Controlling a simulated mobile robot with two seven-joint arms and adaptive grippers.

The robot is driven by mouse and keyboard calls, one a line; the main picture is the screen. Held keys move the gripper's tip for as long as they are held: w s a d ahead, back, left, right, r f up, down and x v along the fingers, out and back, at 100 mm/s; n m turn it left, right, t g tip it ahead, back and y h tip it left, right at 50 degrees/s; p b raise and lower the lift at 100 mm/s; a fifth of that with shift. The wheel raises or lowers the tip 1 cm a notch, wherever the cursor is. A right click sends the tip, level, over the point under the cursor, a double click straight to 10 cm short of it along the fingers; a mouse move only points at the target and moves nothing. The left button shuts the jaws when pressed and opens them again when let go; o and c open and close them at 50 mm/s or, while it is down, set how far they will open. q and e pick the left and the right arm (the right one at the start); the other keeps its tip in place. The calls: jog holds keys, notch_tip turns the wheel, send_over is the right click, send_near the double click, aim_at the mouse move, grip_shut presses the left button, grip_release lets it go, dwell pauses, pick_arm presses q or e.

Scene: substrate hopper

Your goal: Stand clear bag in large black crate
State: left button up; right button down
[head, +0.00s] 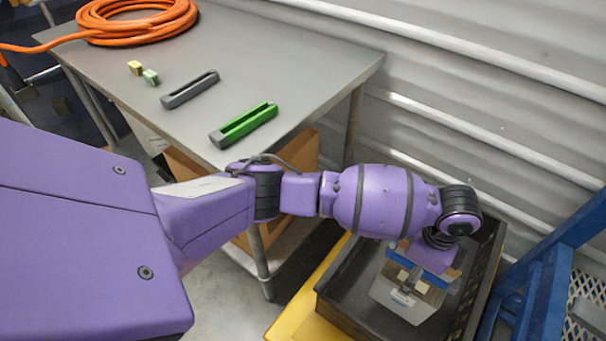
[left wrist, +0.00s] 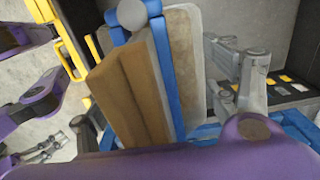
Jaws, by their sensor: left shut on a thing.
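The clear bag (head: 392,291) shows in the head view inside the large black crate (head: 345,277), with tan and blue parts in or on it. My left gripper (head: 416,280) points down into the crate from above and is shut on the bag. In the left wrist view the bag (left wrist: 184,55) lies between the grey fingers, with brown block-like contents and blue strips. I cannot tell whether the bag's bottom touches the crate floor. A small grey gripper-like part beside purple links, seemingly my right gripper (left wrist: 45,146), shows at the left wrist view's left; its jaws are unclear.
A yellow platform edge (head: 302,305) lies beside the crate. A blue metal frame (head: 545,290) stands close to its right, and a corrugated wall (head: 470,90) is behind. A grey table (head: 290,60) holds an orange hose (head: 137,22), a green tool (head: 243,124) and a grey tool (head: 190,89).

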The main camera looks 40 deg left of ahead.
pick_arm(q)
notch_tip(320, 180, down, 8)
jog(key=shift+f+b, duration=0.15)
jog(key=shift+b, duration=0.55)
jog(key=shift+w+f, duration=0.1)
pick_arm(e)
jog(key=shift+s+a+f, duration=0.1)
jog(key=shift+s+f, duration=0.3)
jog(key=shift+f, duration=0.3)
pick_arm(q)
jog(key=shift+f, duration=0.1)
jog(key=o, duration=2.1)
jog(key=shift+f, duration=0.1)
notch_tip(320, 180, up, 11)
jog(key=shift+r+p, duration=0.1)
jog(key=shift+p, duration=0.85)
jog(key=shift+r, duration=0.55)
pick_arm(e)
jog(key=shift+w+r, duration=0.2)
jog(key=shift+r, duration=0.65)
